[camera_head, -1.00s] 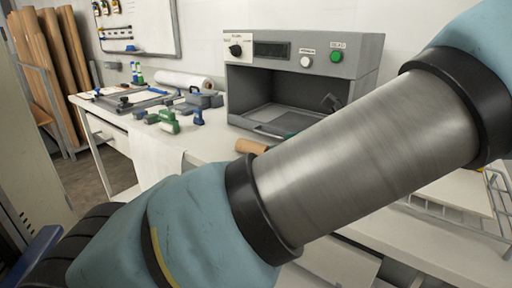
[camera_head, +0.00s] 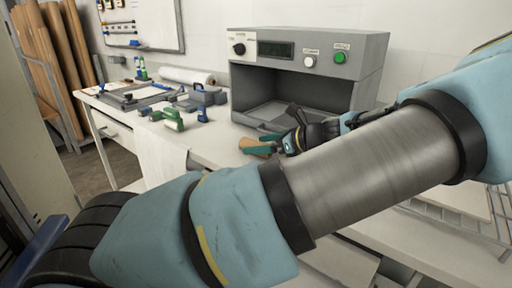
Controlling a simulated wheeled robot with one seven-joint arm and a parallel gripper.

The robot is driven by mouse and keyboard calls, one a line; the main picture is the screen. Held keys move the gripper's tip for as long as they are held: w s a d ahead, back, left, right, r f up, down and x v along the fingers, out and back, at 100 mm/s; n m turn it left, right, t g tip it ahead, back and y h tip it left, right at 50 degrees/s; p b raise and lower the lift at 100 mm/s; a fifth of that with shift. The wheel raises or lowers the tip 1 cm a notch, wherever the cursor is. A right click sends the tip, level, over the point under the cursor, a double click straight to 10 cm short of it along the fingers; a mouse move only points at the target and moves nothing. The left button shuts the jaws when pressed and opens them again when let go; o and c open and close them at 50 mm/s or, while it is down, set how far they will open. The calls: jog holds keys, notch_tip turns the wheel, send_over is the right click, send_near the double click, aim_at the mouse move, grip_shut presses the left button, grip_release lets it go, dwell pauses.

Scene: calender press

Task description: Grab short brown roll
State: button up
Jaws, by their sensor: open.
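The short brown roll (camera_head: 248,144) lies on the white bench in front of the grey press, just left of my gripper. Only its left part shows; the rest is hidden behind the green fingers. My gripper (camera_head: 264,146) is black with green fingers and reaches in from the right at bench height. Its fingers overlap the roll in the picture; I cannot tell whether they touch it. The gripper is open.
The grey press (camera_head: 305,75) with an open chamber stands behind the gripper. Green and blue tools (camera_head: 174,118) lie to the left on the white bench (camera_head: 215,145). A white roll (camera_head: 188,76) lies at the back. A wire rack (camera_head: 470,215) is at right.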

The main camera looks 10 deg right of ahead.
grip_shut()
dwell(0.6)
